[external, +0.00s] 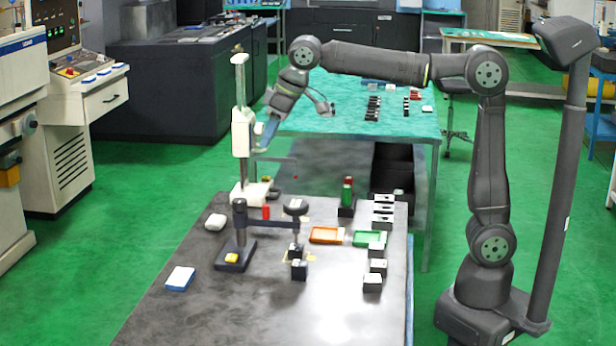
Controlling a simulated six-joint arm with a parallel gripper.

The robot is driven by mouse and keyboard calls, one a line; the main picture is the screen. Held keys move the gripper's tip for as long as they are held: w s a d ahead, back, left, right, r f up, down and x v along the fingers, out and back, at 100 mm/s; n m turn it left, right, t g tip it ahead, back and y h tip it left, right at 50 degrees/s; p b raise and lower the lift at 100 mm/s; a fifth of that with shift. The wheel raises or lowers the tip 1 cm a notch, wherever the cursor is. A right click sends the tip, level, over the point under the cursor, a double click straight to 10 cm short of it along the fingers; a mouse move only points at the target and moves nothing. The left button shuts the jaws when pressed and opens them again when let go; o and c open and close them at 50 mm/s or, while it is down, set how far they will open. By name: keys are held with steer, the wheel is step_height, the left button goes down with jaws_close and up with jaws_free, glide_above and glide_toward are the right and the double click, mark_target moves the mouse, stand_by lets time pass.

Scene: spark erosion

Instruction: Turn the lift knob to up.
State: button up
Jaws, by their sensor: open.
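A white upright column unit (241,140) stands on a white base (250,192) at the back left of the dark worktable. My gripper (262,143) is high above the table, just right of the column. It points down, is open and appears empty. In this view I cannot tell whether it touches the column. I cannot make out the lift knob or its setting for certain. A dark stand (236,252) in front of the column carries a horizontal arm with a round dark top (296,207) at its right end.
On the worktable (190,318) are an orange tray (327,235), a green tray (369,239), several small dark blocks on the right, a blue-white block (180,278) and a white piece (215,222). The front of the table is clear. A green-topped table (330,122) stands behind.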

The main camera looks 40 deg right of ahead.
steer(key=x, duration=1)
steer(key=v, duration=1.1)
steer(key=s+d+f+g+h, duration=0.1)
steer(key=s+d, duration=0.1)
steer(key=s, duration=0.8)
steer(key=s+d+f+g+h, duration=0.1)
steer(key=s+d+f, duration=0.1)
steer(key=s, duration=0.7)
steer(key=shift+s+d+f+g, duration=0.15)
steer(key=shift+s+d+g, duration=0.25)
steer(key=shift+d, duration=0.25)
